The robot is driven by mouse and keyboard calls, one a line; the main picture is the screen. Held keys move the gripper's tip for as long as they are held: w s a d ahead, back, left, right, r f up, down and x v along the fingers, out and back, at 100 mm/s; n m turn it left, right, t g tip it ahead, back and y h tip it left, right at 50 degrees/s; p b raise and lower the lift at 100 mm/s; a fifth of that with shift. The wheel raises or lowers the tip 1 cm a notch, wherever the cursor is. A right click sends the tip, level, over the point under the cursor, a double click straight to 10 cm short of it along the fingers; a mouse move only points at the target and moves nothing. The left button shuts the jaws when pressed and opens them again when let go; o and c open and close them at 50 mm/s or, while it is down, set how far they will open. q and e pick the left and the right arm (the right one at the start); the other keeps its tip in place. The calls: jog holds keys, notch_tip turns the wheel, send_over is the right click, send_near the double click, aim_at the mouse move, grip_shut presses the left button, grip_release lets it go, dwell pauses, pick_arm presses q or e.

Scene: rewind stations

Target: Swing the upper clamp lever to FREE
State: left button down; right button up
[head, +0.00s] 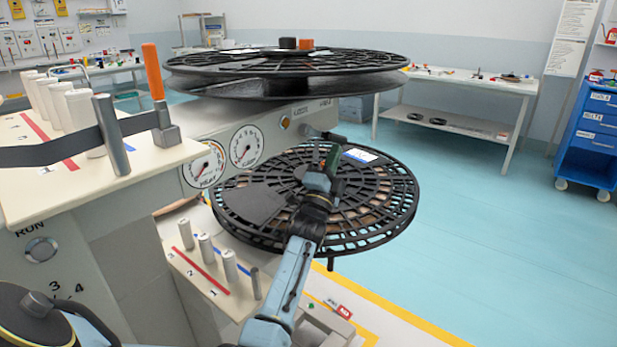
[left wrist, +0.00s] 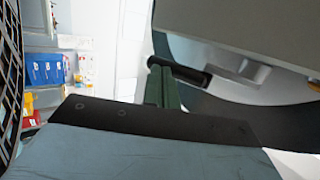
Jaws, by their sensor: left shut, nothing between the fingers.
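A small black block and an orange block (head: 306,44) sit on top of the upper reel (head: 230,62), at its middle. They may be the upper clamp lever; no FREE marking can be read. My left gripper (head: 332,157) is shut and empty, below the upper reel and over the lower reel (head: 250,228) in the head view. In the left wrist view its green fingers (left wrist: 161,86) are together. A short black bar (left wrist: 192,74) shows just past them, beside a grey body (left wrist: 250,35); I cannot tell whether they touch. My right gripper does not show.
A lever with an orange handle (head: 153,72) stands on the upper shelf at left, beside white pegs. Two dials (head: 246,146) are on the machine front. A blue cart (head: 592,130) and a white table (head: 470,85) stand behind. The floor at right is clear.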

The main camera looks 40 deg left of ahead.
pick_arm(q)
jog(key=shift+w+r, duration=0.35)
jog(key=shift+r, duration=0.05)
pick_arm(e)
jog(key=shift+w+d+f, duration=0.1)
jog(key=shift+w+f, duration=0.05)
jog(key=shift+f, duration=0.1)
pick_arm(q)
jog(key=shift+r, duration=0.2)
jog(key=p+v, duration=0.1)
jog(key=v, duration=0.7)
jog(key=shift+w+f, duration=0.15)
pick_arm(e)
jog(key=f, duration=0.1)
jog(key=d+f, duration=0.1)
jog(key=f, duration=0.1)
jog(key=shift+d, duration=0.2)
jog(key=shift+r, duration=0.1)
